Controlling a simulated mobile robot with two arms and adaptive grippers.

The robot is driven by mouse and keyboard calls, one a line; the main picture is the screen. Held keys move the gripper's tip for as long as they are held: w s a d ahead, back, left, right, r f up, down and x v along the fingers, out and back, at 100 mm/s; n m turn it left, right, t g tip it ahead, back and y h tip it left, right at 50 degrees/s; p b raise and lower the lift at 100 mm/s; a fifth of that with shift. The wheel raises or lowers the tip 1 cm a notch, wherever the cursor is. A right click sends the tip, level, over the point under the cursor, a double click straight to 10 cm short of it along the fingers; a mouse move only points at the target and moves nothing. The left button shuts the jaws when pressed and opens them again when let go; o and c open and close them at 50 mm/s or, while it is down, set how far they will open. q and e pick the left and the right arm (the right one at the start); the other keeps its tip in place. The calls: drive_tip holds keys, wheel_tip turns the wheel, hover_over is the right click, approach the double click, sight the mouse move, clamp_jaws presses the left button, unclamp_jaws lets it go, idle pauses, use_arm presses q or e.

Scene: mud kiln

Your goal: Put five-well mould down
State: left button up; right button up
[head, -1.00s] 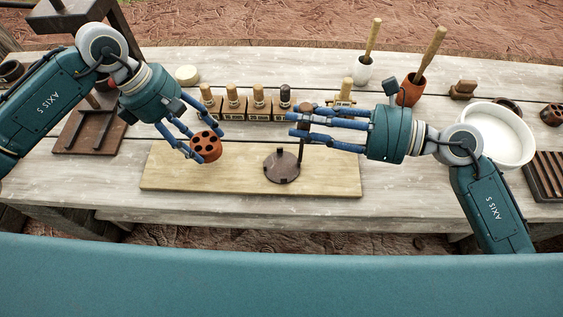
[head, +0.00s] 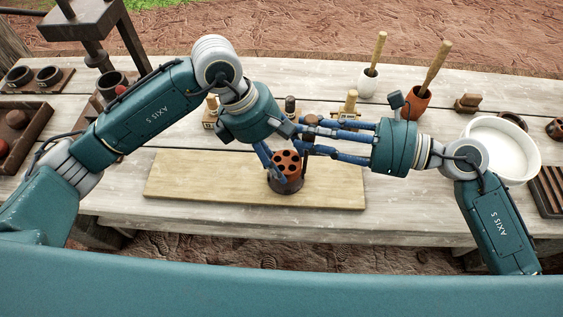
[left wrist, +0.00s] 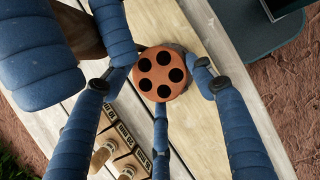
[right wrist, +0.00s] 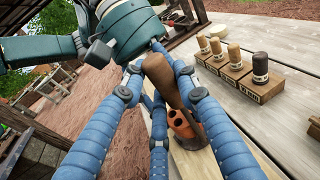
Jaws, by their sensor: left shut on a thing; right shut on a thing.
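The five-well mould (head: 287,160), an orange-brown cylinder with dark round holes in its top, is held upright by my left gripper (head: 276,168). It also shows between the blue fingers in the left wrist view (left wrist: 161,74) and partly in the right wrist view (right wrist: 181,122). It is over the dark round base of a stand (head: 287,186); I cannot tell whether they touch. My right gripper (head: 304,136) is shut on the stand's brown upright handle (right wrist: 163,78), just beside the mould. The stand's base is partly hidden by the mould and left fingers.
A pale wooden board (head: 205,180) lies under the stand, with bare room at its left and right. Several wood-topped stamps (right wrist: 232,58) stand behind it. A white bowl (head: 525,160) and an orange pot (head: 417,101) are at the right.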

sight(278, 160)
use_arm(q)
drive_tip(key=shift+f, duration=1.45)
drive_tip(key=o, duration=1.5)
drive_tip(key=shift+f, duration=0.15)
drive_tip(key=shift+c, duration=0.2)
drive_tip(key=v, duration=1.2)
drive_tip(key=shift+a, duration=0.1)
use_arm(e)
drive_tip(key=o, duration=1.2)
drive_tip(key=shift+d, duration=0.1)
